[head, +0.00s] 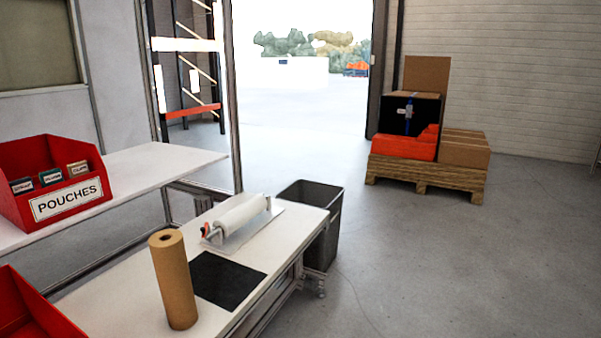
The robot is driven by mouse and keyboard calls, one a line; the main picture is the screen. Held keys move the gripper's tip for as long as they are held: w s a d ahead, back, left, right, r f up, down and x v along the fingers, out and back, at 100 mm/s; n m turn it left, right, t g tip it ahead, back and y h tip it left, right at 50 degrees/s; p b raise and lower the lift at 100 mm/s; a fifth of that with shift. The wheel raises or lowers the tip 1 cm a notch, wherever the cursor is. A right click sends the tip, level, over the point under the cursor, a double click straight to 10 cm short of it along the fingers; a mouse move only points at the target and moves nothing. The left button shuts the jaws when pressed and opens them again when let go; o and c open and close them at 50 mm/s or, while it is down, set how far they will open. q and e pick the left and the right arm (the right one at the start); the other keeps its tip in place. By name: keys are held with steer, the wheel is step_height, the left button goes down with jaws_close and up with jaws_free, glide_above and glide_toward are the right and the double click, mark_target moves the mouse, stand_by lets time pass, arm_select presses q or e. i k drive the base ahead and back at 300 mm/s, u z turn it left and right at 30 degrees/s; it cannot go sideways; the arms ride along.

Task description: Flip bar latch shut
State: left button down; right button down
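A white film roll (238,214) lies on a bar in a low holder on a light base plate (262,224), near the far end of the white bench. At the near left end of the bar is a small orange-red part (205,229), which may be the bar latch. It is too small to tell whether it is open or shut. Neither of my grippers shows in the head view.
A brown paper roll (173,280) stands upright beside a black mat (227,280) on the bench (120,300). A red bin (55,182) labelled POUCHES sits on the left table. A grey waste bin (325,215) stands behind the bench. The floor at right is clear up to a loaded pallet (425,175).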

mark_target(204, 229)
steer(key=z, duration=0.35)
steer(key=i, duration=0.7)
steer(key=z, duration=0.5)
steer(key=i, duration=1.4)
steer(key=u, duration=1.2)
steer(key=i, duration=0.75)
steer(key=u, duration=0.7)
